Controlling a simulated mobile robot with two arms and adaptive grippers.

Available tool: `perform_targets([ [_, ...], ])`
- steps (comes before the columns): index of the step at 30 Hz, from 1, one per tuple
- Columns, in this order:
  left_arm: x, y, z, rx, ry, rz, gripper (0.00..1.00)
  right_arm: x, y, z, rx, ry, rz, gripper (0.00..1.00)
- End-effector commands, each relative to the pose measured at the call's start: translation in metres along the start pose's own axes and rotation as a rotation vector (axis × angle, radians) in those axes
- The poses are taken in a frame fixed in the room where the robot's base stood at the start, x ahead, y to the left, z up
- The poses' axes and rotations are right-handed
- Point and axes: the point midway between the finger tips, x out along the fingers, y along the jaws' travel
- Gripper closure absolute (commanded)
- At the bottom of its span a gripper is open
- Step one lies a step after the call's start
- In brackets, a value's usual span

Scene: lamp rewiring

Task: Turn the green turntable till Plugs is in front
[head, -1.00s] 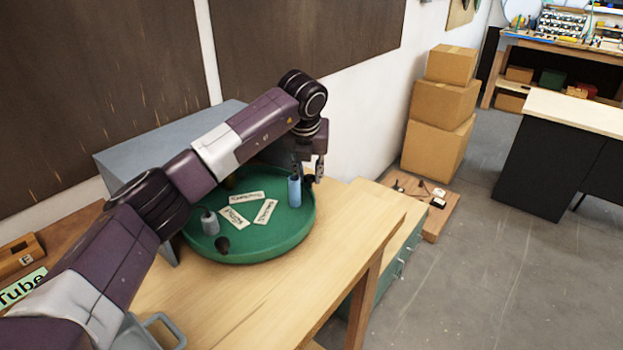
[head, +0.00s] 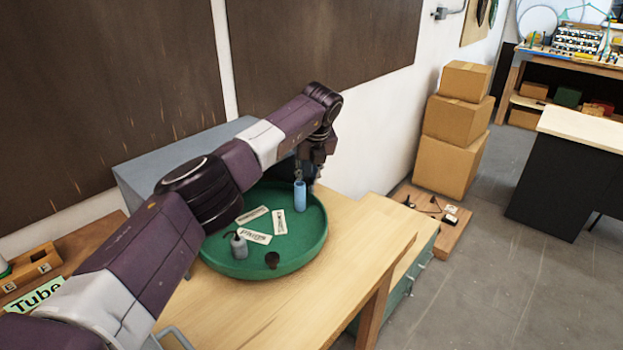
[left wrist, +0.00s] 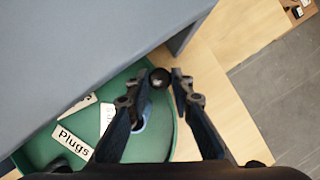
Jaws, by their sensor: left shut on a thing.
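The green turntable (head: 318,252) is a round tray on the wooden table. On it the Plugs label (head: 254,237) lies left of the middle, with two other white labels (head: 252,215) (head: 280,222) behind and right of it. The Plugs label also shows in the left wrist view (left wrist: 73,143). My left gripper (head: 305,178) is at the turntable's far right edge, behind the blue cylinder (head: 300,198). In the left wrist view its fingertips (left wrist: 166,80) are shut on a black round knob (left wrist: 160,77) by the rim. My right gripper is not in view.
A grey bottle (head: 239,247) and a small dark round piece (head: 272,260) stand at the turntable's front. A grey-blue housing (head: 150,170) overhangs the back left. The table (head: 360,235) is clear to the right. Cardboard boxes (head: 450,133) stand beyond it.

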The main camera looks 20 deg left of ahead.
Motion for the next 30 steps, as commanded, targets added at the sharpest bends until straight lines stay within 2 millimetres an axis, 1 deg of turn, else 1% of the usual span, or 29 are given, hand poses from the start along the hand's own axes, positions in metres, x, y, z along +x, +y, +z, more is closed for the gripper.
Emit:
perform_targets([
  [1, -0.0031, -0.0003, 0.0045, -0.013, -0.005, 0.002, 1.0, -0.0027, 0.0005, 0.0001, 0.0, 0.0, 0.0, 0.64],
  [9, 0.0006, 0.0037, 0.0113, -0.063, -0.005, 0.023, 1.0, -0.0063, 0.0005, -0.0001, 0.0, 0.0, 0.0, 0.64],
  [26, 0.0018, 0.0044, 0.0132, -0.078, -0.006, 0.027, 1.0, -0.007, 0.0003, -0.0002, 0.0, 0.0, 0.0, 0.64],
  [27, 0.0018, 0.0044, 0.0132, -0.078, -0.006, 0.027, 0.78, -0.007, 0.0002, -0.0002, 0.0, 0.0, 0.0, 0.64],
  [30, 0.0022, 0.0046, 0.0128, -0.078, -0.005, 0.027, 0.67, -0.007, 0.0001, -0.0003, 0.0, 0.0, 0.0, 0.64],
])
